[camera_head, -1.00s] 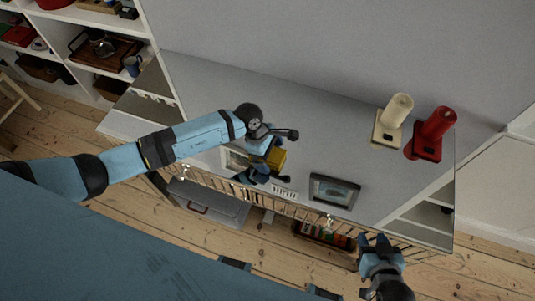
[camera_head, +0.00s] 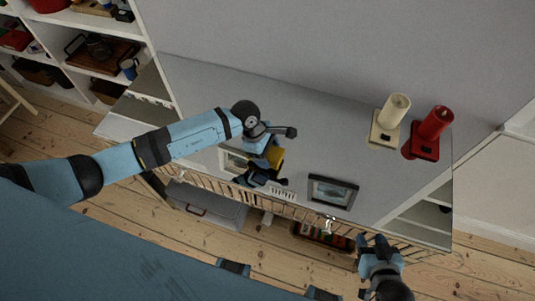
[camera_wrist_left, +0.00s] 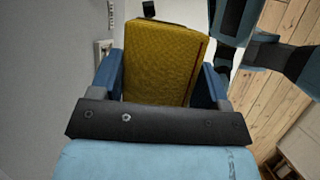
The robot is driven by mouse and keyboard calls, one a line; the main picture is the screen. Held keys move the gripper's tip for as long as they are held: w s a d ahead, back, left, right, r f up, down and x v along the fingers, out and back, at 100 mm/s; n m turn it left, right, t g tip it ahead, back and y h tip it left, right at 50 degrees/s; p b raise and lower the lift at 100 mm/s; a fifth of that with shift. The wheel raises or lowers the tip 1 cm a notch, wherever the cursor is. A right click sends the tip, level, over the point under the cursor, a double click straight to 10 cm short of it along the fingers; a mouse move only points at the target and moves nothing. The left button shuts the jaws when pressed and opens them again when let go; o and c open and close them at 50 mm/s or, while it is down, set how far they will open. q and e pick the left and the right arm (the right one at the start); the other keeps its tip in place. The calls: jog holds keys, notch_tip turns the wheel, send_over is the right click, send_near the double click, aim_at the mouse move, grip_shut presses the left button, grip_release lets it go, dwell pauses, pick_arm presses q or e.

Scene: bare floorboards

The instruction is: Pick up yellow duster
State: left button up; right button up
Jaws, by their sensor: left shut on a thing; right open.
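The yellow duster (camera_head: 275,157) is a small yellow block over the grey cabinet top (camera_head: 215,85). My left gripper (camera_head: 268,165) is shut on it. In the left wrist view the duster (camera_wrist_left: 163,62) is upright between the two blue fingers, its textured yellow face towards the camera. In the head view the gripper hides part of it, and I cannot tell whether it touches the cabinet top. My right gripper (camera_head: 376,243) is open and empty at the lower right, in front of the cabinet.
A framed picture (camera_head: 332,191) lies right of the duster, and another frame (camera_head: 233,161) is partly hidden behind my left gripper. A rail (camera_head: 300,214) runs along the front edge.

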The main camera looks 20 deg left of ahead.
pick_arm(q)
notch_tip(320, 180, up, 18)
jog(key=b, duration=0.2)
jog(key=shift+r, duration=0.25)
